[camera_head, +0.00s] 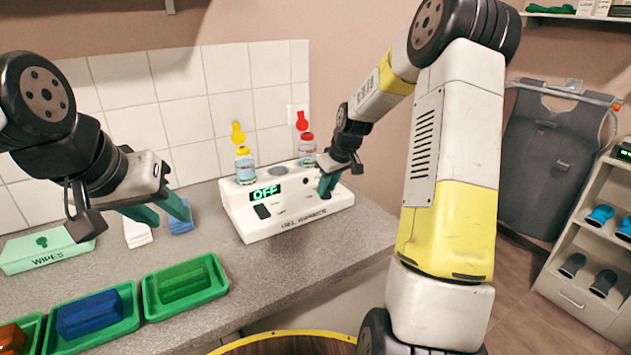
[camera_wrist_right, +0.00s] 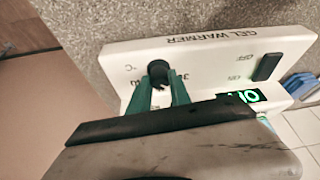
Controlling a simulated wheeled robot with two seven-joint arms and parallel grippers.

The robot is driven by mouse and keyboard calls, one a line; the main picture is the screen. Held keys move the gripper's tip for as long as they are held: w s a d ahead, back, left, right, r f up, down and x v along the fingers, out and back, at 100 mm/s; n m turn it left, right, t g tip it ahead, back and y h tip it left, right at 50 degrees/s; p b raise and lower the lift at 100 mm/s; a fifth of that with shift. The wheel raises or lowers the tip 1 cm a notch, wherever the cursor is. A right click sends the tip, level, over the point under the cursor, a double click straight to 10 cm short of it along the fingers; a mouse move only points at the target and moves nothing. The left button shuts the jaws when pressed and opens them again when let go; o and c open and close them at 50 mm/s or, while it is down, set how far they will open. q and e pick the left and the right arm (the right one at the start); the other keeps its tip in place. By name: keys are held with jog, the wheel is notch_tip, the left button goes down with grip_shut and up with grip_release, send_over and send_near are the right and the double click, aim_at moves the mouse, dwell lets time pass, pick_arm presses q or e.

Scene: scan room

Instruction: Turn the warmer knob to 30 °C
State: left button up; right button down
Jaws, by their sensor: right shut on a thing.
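The white gel warmer (camera_head: 290,226) stands on the counter against the tiled wall. A black switch (camera_wrist_right: 267,67) sits near the ON and OFF marks. My right gripper (camera_head: 326,187) is at the warmer's front right, shut on the dark knob (camera_wrist_right: 158,71). The fingers hide part of the dial marks, so the knob's setting cannot be read. My left gripper (camera_head: 162,212) is open and empty above the counter, left of the warmer.
A yellow-capped bottle (camera_head: 245,168) and a red-capped bottle (camera_head: 308,152) stand at the warmer's back. A wipes box (camera_head: 45,252), a green tray (camera_head: 218,290) and a blue-filled tray (camera_head: 130,322) lie on the left. Bare counter lies before the warmer.

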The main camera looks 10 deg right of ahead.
jog(key=shift+d+n, duration=0.1)
jog(key=shift+n, duration=0.6)
jog(key=shift+y, duration=0.3)
jog(key=c, duration=1.2)
grip_release()
jog(key=v, duration=0.7)
jog(key=shift+r, duration=0.4)
jog(key=shift+d, duration=0.1)
